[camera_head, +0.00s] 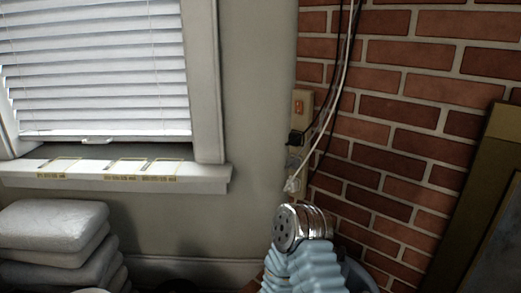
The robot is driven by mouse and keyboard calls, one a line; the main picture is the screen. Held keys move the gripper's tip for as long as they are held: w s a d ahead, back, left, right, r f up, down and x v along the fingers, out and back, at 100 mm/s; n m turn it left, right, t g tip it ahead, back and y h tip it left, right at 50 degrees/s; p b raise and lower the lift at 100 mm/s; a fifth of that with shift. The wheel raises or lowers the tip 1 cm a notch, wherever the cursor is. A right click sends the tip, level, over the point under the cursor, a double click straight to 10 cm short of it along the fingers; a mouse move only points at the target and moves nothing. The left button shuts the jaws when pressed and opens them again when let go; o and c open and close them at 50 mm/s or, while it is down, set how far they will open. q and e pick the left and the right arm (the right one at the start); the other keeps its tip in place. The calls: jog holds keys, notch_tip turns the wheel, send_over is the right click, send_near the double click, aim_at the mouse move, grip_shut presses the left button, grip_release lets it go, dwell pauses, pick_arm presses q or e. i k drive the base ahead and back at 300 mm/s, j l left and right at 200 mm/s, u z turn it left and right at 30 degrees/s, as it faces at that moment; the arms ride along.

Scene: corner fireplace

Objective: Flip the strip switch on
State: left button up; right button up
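A beige strip (303,100) is fixed upright on the wall, where the plain wall meets the brick. An orange-red switch (298,105) sits near its top. The picture is too small to show which way the switch is set. A black plug (296,138) sits in the strip below the switch. A white plug (292,184) hangs on a white cord lower down. Neither of my grippers shows in the head view, and nothing touches the switch.
Black and white cords (335,90) run up beside the strip. A light-blue ribbed object with a silver perforated top (287,228) stands below it. A window sill (120,172) and stacked grey cushions (55,225) are at left. A gold-framed panel (480,200) leans at right.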

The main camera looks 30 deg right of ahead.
aim_at(298, 104)
jog(key=k+j+z, duration=0.1)
jog(key=z, duration=0.3)
jog(key=j+z, duration=0.1)
jog(key=z, duration=0.25)
jog(key=k+z, duration=0.15)
jog(key=z, duration=0.25)
jog(key=i+z, duration=0.15)
jog(key=i, duration=0.25)
jog(key=k+j+z, duration=0.1)
jog(key=z, duration=0.15)
jog(key=k+j+z, duration=0.1)
jog(key=z, duration=0.15)
